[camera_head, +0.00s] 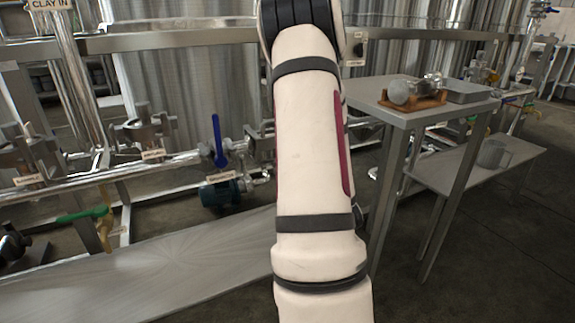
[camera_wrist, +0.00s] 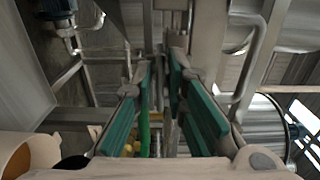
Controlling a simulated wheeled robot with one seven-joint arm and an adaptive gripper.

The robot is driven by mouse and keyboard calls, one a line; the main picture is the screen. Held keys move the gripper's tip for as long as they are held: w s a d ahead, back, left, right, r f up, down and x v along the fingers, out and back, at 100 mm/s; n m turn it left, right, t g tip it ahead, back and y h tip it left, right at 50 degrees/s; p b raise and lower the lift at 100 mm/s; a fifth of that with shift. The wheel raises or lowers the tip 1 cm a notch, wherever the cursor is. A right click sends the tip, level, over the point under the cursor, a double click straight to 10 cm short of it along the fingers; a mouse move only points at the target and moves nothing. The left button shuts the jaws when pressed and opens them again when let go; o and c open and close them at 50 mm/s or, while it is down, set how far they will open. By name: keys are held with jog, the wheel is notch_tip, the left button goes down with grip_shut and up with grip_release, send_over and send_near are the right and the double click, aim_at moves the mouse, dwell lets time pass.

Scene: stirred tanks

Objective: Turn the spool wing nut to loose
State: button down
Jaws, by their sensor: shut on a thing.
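My gripper (camera_wrist: 162,85) shows in the wrist view as two fingers with green pads that converge on a narrow grey metal piece (camera_wrist: 159,78). It is shut on this piece, which fits the spool wing nut, though its wings and clamp are mostly hidden between the fingertips. In the head view my pale arm covers the middle, so my gripper and the spool wing nut are hidden there. How far the nut is turned cannot be told.
Steel pipework (camera_head: 190,158) with labelled clamps (camera_head: 145,132), a blue-handled valve (camera_head: 217,140) and a green handle (camera_head: 82,214) lies left of my arm. A side table (camera_head: 425,113) with a wooden stand (camera_head: 412,103) is at right. Large tanks stand behind.

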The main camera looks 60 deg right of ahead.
jog(key=c, duration=1.7)
grip_release()
jog(key=shift+r, duration=5)
